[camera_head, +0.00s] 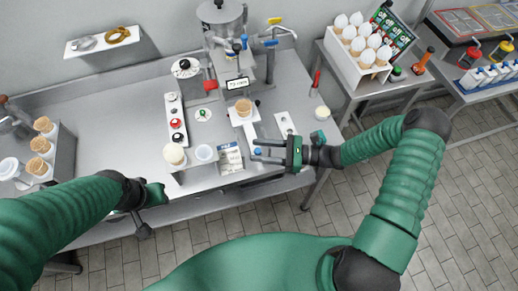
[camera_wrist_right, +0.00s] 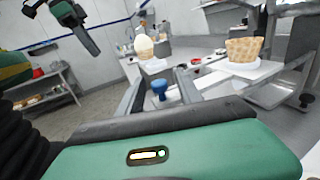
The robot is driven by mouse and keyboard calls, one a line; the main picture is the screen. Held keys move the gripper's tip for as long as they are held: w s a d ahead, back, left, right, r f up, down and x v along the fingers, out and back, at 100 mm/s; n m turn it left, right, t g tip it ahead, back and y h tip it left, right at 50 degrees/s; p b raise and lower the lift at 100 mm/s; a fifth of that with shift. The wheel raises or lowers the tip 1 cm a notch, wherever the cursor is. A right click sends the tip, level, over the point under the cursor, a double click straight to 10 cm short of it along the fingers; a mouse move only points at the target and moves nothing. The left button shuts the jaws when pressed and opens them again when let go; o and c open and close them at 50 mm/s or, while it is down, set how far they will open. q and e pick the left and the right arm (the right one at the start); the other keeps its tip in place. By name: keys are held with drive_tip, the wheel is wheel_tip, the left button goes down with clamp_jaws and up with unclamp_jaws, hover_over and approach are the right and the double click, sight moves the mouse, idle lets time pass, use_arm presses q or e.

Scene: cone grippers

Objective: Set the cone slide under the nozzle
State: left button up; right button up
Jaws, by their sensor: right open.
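The cone slide (camera_head: 251,130) is a white strip running from the machine toward the table's front edge. A waffle cone (camera_head: 243,106) stands on its far part; the cone also shows in the right wrist view (camera_wrist_right: 244,50). A blue knob (camera_head: 258,152) is at its near end. My right gripper (camera_head: 254,150) is open, its fingers pointing left near the knob. In the right wrist view the knob (camera_wrist_right: 160,88) appears between the two fingers; contact cannot be told. The machine (camera_head: 232,40) stands behind the cone; its nozzle is hard to make out. My left gripper (camera_head: 143,222) is low at the front edge, its fingers unclear.
Several cones (camera_head: 40,145) stand far left. A side table holds a white rack (camera_head: 352,68) of egg-shaped items.

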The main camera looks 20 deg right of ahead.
drive_tip(key=b+v, duration=0.3)
drive_tip(key=v, duration=1.3)
drive_tip(key=shift+d+b, duration=0.15)
drive_tip(key=shift+b, duration=0.15)
drive_tip(key=shift+f, duration=0.1)
